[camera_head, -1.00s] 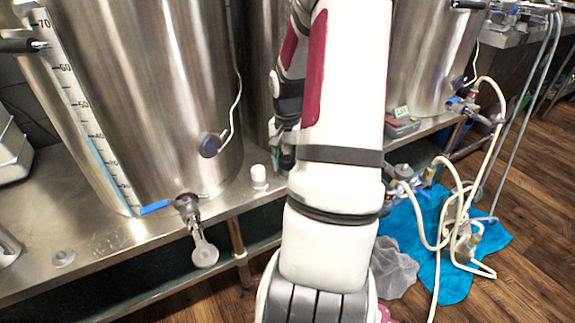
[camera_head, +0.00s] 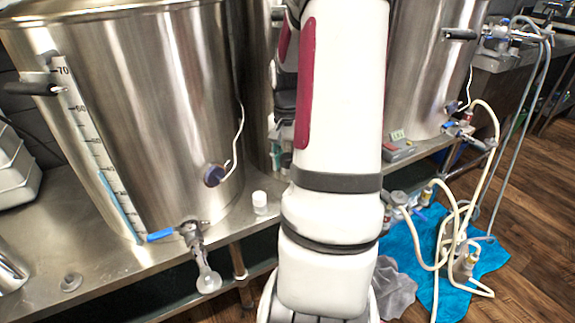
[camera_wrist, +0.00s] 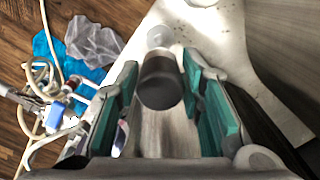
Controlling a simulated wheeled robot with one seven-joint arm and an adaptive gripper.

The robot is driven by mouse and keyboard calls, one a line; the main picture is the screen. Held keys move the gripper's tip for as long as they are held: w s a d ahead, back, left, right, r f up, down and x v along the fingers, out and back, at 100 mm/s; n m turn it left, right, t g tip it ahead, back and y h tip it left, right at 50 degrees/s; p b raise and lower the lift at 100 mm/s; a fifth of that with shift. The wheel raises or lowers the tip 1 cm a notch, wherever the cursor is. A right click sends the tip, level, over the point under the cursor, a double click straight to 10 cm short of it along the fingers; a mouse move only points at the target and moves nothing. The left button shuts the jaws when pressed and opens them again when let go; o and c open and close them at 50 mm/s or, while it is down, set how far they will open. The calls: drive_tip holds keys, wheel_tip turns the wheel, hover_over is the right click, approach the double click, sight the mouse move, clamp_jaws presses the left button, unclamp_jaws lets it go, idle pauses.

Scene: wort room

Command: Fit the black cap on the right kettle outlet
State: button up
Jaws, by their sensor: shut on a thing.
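My gripper (camera_wrist: 160,80) is shut on the black cap (camera_wrist: 160,86), a short dark cylinder between its teal pads in the wrist view. In the head view my arm hides the cap and most of the gripper. The right kettle (camera_head: 430,65) is a tall steel vessel at the upper right. A valve fitting (camera_head: 458,129) sits low on its right side, with a cream hose near it. My arm stands in front of the right kettle's left part, and no contact between the cap and an outlet is visible.
A left kettle (camera_head: 150,120) has a blue-handled outlet (camera_head: 192,232) over the steel bench edge. A small white bottle (camera_head: 260,202) stands beside it. A red-grey device (camera_head: 398,150) lies near the right kettle. Hoses and a blue cloth (camera_head: 405,245) lie on the floor at right.

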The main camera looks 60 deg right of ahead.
idle(0.3)
drive_tip(key=shift+r+p, duration=1.95)
drive_tip(key=shift+r, duration=0.3)
